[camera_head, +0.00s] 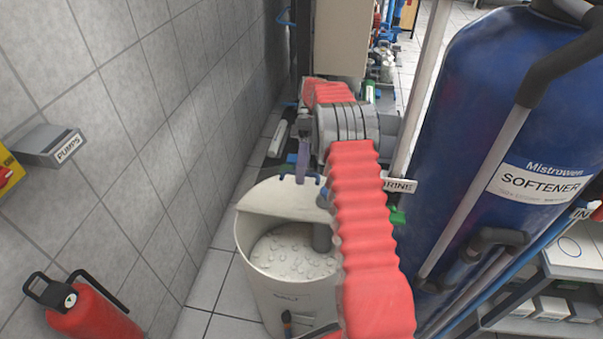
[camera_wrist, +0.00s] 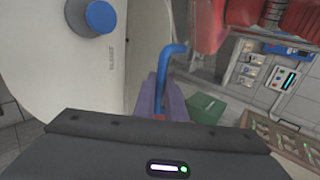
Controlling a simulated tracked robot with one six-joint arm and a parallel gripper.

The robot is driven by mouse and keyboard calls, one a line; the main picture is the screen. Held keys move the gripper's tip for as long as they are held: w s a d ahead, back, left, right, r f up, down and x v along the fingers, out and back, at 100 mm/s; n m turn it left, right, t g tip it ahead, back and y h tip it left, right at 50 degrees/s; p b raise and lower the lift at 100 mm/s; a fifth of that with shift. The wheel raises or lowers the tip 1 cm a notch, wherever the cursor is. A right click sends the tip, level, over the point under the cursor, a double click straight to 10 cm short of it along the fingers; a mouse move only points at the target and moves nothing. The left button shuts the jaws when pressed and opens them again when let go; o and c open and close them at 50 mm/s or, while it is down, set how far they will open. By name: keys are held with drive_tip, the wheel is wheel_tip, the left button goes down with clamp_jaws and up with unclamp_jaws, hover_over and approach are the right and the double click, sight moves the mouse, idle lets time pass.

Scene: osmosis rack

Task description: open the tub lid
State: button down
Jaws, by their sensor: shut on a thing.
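The cream tub (camera_head: 280,298) labelled SALT stands on the floor, with white lumps visible inside its open front part. The pale lid (camera_head: 285,199) covers or stands over the back part; its exact tilt is hard to tell. My gripper (camera_head: 303,163) has purple fingers at the lid's back edge, by a blue handle (camera_head: 312,179). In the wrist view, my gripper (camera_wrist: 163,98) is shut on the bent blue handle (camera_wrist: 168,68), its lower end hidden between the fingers. A large pale surface with a blue knob (camera_wrist: 101,17) fills the left there.
A tiled wall (camera_head: 130,120) runs along the left, with a red extinguisher (camera_head: 90,312) by it. The blue softener tank (camera_head: 480,110) and its pipes stand close on the right. Clear floor shows left of the tub.

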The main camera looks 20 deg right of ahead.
drive_tip(key=c, duration=1.8)
unclamp_jaws()
drive_tip(key=shift+w+a+f, duration=0.1)
drive_tip(key=shift+a, duration=0.1)
drive_tip(key=shift+s+d+r, duration=0.15)
drive_tip(key=shift+s+r, duration=0.05)
drive_tip(key=shift+r, duration=0.05)
